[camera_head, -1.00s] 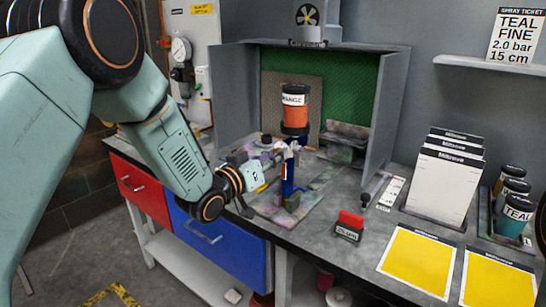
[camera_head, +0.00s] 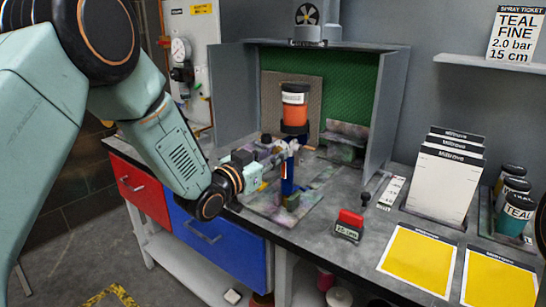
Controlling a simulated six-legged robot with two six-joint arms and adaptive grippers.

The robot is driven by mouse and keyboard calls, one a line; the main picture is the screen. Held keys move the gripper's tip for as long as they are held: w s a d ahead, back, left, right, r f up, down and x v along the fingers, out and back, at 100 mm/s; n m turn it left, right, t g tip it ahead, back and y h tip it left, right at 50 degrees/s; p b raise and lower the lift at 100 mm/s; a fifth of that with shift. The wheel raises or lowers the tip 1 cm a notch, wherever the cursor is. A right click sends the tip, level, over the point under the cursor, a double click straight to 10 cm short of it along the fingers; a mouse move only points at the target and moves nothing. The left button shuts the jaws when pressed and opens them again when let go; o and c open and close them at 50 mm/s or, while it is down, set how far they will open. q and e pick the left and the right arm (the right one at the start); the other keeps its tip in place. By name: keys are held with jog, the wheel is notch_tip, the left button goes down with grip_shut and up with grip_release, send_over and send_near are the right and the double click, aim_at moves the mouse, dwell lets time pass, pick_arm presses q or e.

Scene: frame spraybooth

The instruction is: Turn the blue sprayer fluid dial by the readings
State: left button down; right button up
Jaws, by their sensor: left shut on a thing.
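The blue sprayer (camera_head: 288,182) stands upright on a stained mat in the open booth, with an orange-filled cup (camera_head: 295,112) above it in the view. My left gripper (camera_head: 281,154) reaches in from the left and is shut at the sprayer's upper rear. It seems to hold the fluid dial there, but the fingers hide the dial and its marks. The spray ticket (camera_head: 515,35) at the upper right reads TEAL, FINE, 2.0 bar, 15 cm. A round gauge (camera_head: 180,50) hangs on the wall panel; its reading is too small to tell. My right gripper is not in view.
A red-topped block (camera_head: 349,226) stands right of the sprayer. White cards (camera_head: 442,180), yellow panels (camera_head: 418,260) and paint jars (camera_head: 515,213) fill the bench's right side. The booth's grey side wall (camera_head: 388,125) rises right of the sprayer.

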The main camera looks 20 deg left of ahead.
pick_arm(q)
jog(key=shift+f+m+b, duration=0.15)
jog(key=shift+m+b, duration=0.7)
jog(key=shift+m, duration=2.75)
jog(key=c, duration=1.2)
grip_release()
jog(key=shift+s, duration=0.1)
jog(key=shift+o, duration=0.2)
